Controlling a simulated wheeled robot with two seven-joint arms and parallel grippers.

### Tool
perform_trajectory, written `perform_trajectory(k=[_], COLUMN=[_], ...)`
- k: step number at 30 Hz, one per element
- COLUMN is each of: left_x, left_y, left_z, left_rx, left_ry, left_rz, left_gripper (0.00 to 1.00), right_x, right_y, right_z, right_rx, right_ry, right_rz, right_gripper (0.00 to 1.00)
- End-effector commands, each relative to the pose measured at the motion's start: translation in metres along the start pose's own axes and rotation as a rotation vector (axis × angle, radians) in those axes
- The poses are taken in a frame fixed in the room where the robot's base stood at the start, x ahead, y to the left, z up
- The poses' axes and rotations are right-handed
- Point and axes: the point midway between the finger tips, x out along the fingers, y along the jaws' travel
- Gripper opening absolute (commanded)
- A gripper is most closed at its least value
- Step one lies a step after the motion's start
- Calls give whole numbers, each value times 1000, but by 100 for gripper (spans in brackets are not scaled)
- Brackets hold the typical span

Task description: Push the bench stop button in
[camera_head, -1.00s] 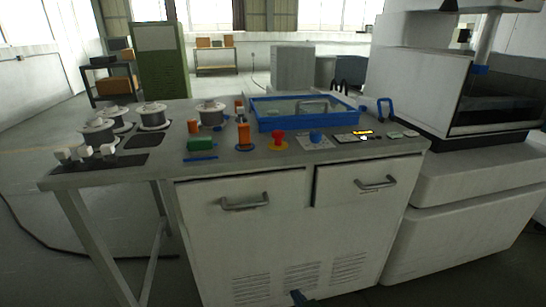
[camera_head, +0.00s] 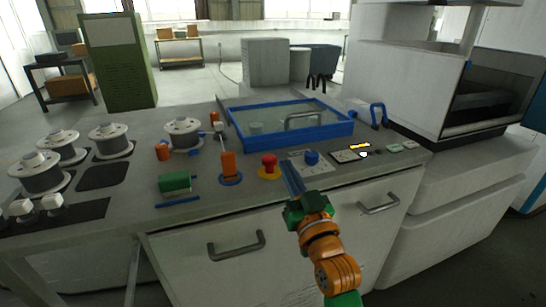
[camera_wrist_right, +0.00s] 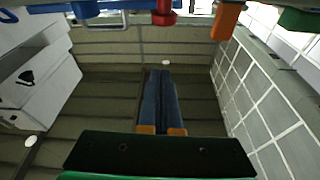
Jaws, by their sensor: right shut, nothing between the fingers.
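The stop button is a red knob (camera_head: 269,160) on a yellow round base, near the front edge of the bench top (camera_head: 225,203). In the right wrist view the red knob (camera_wrist_right: 163,14) shows at the top edge, partly cut off. My right gripper (camera_head: 287,165) has its blue fingers pressed together with nothing between them. In the head view its tips appear just right of the red knob, in front of the bench edge; no contact shows. In the wrist view the shut fingers (camera_wrist_right: 158,72) point toward the knob with a gap. My left gripper is not in view.
An orange post (camera_head: 229,167) on a blue base stands left of the knob. A blue knob (camera_head: 312,157) on a pale plate stands right of it. A blue-rimmed tray (camera_head: 240,141) lies behind. Drawer handles (camera_head: 236,246) project from the bench front.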

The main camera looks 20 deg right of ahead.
Motion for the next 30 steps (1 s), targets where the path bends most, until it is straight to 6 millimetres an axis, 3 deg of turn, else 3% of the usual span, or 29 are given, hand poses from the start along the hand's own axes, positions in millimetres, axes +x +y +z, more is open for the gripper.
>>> perform_trajectory(k=[13, 20, 30], left_x=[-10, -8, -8], left_y=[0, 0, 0], left_z=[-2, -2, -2], left_rx=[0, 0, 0], left_ry=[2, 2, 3], left_rz=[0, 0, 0], left_gripper=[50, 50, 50], right_x=[93, 82, 80], right_y=[0, 0, 0], right_z=[-2, 32, 38], right_rx=[-1, 0, 0], right_ry=[0, -4, -1], right_rz=[0, 0, 0], right_gripper=[0, 0, 0])
